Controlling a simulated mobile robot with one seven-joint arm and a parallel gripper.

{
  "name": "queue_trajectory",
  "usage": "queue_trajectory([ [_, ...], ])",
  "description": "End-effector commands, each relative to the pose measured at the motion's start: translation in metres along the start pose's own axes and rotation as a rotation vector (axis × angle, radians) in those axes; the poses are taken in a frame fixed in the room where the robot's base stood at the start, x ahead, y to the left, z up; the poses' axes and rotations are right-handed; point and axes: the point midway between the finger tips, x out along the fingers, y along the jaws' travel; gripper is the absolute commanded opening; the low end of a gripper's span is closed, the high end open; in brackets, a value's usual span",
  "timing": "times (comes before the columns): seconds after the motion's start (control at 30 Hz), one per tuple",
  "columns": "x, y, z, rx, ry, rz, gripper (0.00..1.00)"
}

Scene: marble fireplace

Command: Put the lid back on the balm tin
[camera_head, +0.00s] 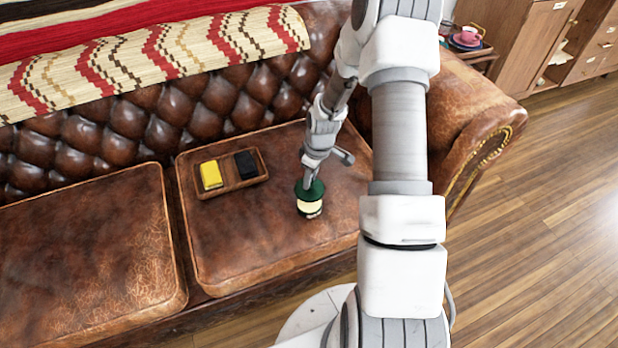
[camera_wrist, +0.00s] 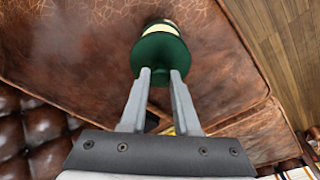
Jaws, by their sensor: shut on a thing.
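The dark green lid (camera_head: 310,196) is at the end of my gripper (camera_head: 309,182), over the right seat cushion. In the wrist view the fingers of my gripper (camera_wrist: 161,76) are shut on the green lid (camera_wrist: 160,55). Directly below the lid is the balm tin (camera_head: 309,207), with a cream band and a darker base, on the cushion. Part of the tin's cream band (camera_wrist: 160,28) shows beyond the lid in the wrist view. The lid hides the tin's top, and I cannot tell whether the two touch.
A small brown tray (camera_head: 236,187) with a yellow block (camera_head: 210,175) and a black block (camera_head: 246,165) lies left of the tin on the same cushion (camera_head: 235,240). The tufted sofa back rises behind, and the rolled armrest (camera_head: 465,110) stands right. The cushion's front is clear.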

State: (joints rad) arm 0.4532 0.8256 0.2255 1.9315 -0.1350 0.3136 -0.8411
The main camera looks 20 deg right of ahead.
Motion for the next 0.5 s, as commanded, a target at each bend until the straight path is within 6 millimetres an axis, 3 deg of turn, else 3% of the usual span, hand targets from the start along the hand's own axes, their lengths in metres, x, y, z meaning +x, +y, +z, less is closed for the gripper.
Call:
queue_trajectory([
  [0.5, 0.049, 0.0, 0.007, -0.001, 0.0, -0.001, 0.0],
])
